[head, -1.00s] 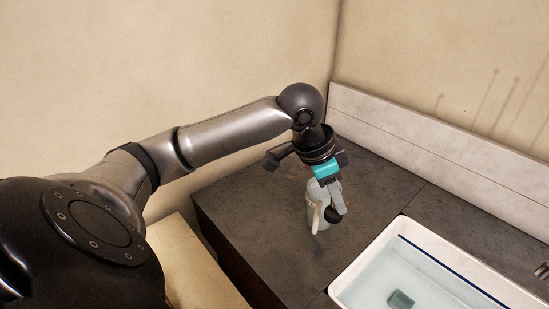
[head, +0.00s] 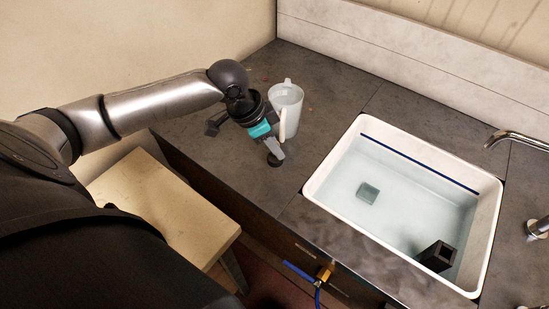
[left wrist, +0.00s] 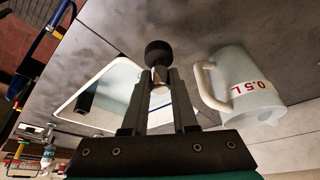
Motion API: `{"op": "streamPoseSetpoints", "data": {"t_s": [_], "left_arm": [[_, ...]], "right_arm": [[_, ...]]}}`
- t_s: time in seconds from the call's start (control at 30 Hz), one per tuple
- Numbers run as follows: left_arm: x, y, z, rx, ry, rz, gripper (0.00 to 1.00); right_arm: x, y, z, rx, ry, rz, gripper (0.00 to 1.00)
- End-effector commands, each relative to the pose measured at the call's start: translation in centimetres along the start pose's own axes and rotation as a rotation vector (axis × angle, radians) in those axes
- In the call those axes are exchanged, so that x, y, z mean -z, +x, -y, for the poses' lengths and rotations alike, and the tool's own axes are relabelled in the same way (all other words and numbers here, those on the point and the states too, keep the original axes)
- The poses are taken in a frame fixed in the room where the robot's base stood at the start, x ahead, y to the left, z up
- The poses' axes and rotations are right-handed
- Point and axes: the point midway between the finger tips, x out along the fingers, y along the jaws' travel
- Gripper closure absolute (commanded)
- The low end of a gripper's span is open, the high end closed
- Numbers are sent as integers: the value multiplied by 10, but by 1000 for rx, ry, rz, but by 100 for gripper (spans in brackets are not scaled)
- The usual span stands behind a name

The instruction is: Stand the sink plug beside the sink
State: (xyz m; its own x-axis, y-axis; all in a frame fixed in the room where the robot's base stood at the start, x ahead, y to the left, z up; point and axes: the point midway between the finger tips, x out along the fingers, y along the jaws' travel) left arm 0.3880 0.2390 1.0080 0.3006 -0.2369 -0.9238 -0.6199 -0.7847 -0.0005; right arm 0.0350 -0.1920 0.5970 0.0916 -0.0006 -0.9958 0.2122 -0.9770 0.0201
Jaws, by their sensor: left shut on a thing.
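The sink plug (head: 275,160), dark and rounded, is at the tips of my left gripper (head: 272,147). In the left wrist view the plug (left wrist: 158,52) sticks out beyond the fingers (left wrist: 161,82), which are shut on its paler stem. The dark end points down over the counter to the left of the sink. I cannot tell whether it touches the counter. The white sink (head: 330,165) holds water and also shows in the left wrist view (left wrist: 71,105). My right gripper is not in view.
A translucent jug (head: 286,97) marked 0.5 L stands just behind my left gripper. A small grey-green block (head: 368,193) and a black block (head: 437,256) are in the sink. The counter (head: 340,90) behind is clear. A wooden stool (head: 165,205) stands in front.

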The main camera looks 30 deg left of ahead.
Motion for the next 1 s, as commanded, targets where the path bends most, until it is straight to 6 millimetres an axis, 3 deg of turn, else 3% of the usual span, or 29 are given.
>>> {"op": "streamPoseSetpoints", "data": {"t_s": [0.4,0.77,0.8,1.0], "left_arm": [[-18,43,0,-1,-2,1,100],[-19,45,0,1,-1,1,100],[-19,45,0,1,0,1,71],[-19,45,0,1,0,1,49]], "right_arm": [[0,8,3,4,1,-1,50],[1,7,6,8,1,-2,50],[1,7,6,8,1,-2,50],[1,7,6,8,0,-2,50]]}}
